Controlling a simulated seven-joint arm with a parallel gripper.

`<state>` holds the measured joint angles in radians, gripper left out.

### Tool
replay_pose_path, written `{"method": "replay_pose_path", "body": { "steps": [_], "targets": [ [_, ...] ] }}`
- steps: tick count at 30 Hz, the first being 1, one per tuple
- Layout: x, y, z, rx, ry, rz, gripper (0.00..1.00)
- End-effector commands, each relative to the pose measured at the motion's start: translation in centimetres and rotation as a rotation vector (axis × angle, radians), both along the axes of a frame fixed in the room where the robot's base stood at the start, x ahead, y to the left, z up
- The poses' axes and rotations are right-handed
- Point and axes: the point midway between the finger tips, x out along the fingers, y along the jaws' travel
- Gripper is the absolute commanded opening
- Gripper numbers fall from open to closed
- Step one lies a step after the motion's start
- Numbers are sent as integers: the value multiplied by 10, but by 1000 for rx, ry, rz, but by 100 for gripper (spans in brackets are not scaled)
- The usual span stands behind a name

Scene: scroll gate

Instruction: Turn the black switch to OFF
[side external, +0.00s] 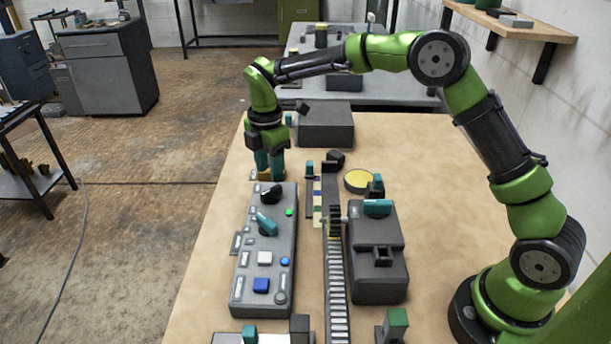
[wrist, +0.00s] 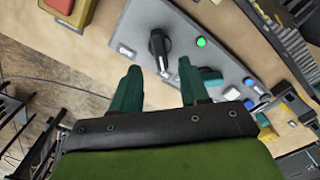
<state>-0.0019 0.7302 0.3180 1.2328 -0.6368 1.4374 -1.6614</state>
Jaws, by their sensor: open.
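My gripper (side external: 269,170) is pointed down near the panel's far end, close to the switch. In the wrist view my gripper (wrist: 160,72) is open, with its two teal fingers apart and nothing between them.
A teal knob (side external: 265,224), a white button (side external: 265,257) and blue buttons (side external: 261,285) are on the same panel. A striped track (side external: 336,275) and a dark box with a teal knob (side external: 378,270) stand to the right. Bare table lies left of the panel.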

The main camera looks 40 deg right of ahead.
Motion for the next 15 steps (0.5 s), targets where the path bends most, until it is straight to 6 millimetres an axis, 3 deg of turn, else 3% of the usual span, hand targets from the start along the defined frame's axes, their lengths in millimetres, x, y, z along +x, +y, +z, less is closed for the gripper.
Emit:
{"method": "replay_pose_path", "body": {
  "steps": [6, 15],
  "targets": [
    [-1, 0, -40, 0, 3, -1, 45],
    [0, 0, -60, 1, 0, -1, 45]
  ]
}}
